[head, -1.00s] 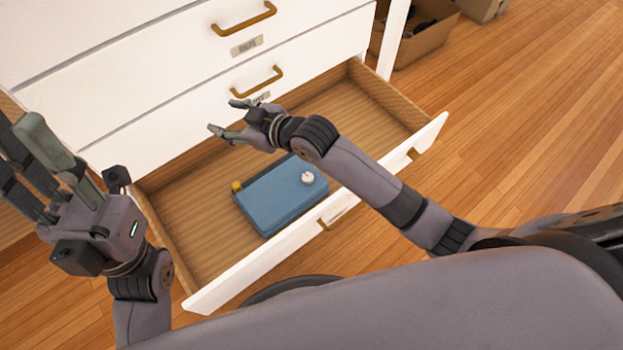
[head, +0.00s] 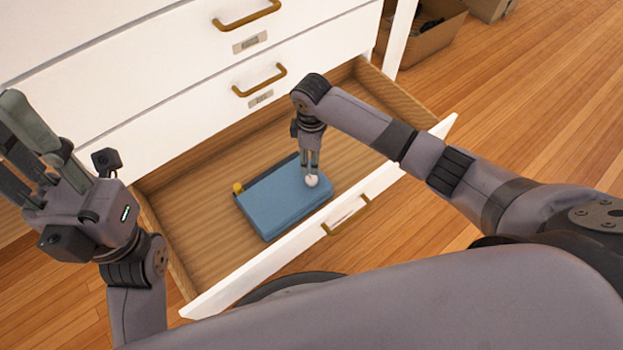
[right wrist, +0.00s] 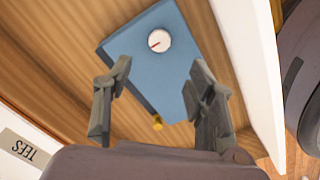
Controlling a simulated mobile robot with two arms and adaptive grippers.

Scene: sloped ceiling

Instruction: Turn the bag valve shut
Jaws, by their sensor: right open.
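A blue bag (head: 285,202) lies flat in the open drawer. Its round white valve (head: 312,181) is on the top face near the right end; in the right wrist view the valve (right wrist: 159,40) shows a red line across it. A yellow part (head: 237,187) sits at the bag's far left corner. My right gripper (head: 311,172) points down just over the valve; in the right wrist view its fingers (right wrist: 160,75) are apart with nothing between them, and contact cannot be told. My left gripper (head: 35,135) is raised at the left, fingers spread, empty, away from the bag.
The drawer's white front (head: 262,266) with a brass handle (head: 346,216) stands between my body and the bag. The white dresser (head: 130,75) rises behind. The drawer floor (head: 190,225) is bare around the bag. A cardboard box (head: 432,35) stands at the upper right.

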